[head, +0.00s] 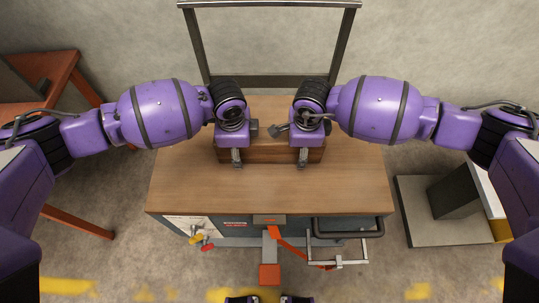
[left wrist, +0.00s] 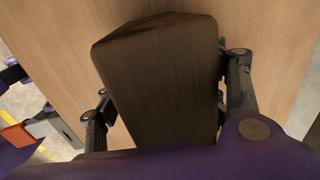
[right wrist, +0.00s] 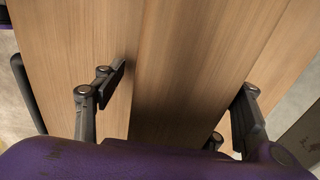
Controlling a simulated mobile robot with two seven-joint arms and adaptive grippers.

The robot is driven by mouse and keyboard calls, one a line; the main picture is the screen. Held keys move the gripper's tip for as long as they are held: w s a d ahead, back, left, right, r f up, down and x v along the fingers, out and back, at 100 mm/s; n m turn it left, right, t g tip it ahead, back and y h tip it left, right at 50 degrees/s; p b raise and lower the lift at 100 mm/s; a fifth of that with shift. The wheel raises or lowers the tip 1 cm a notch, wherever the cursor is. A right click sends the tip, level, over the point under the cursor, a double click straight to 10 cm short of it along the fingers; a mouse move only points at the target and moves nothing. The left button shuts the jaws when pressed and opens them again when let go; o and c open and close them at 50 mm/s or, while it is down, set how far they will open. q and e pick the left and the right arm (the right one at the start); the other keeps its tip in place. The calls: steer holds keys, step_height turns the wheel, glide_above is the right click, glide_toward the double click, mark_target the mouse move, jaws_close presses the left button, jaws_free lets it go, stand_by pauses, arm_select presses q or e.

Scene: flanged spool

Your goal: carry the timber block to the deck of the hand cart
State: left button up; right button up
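The timber block (head: 270,153) is a long brown beam lying across the rear of a wood-topped bench. My left gripper (head: 244,143) is over its left part and my right gripper (head: 291,144) over its right part. In the left wrist view the block (left wrist: 160,75) looks dark, with a finger along each long side. In the right wrist view the block (right wrist: 190,70) lies between the fingers, with a gap at the left finger. Both grippers look open around it; contact at the other fingers is unclear. I cannot identify the hand cart's deck for certain.
The bench top (head: 270,193) is clear in front of the block. A dark upright frame (head: 270,81) stands behind the bench. A reddish table (head: 62,66) stands at the left.

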stand_by(0.3)
arm_select(q)
steer(key=r, duration=0.8)
steer(key=s+r, duration=0.1)
steer(key=r, duration=0.2)
steer(key=shift+r, duration=0.4)
arm_select(e)
steer(key=r, duration=0.8)
steer(key=s+r, duration=0.1)
steer(key=r, duration=0.3)
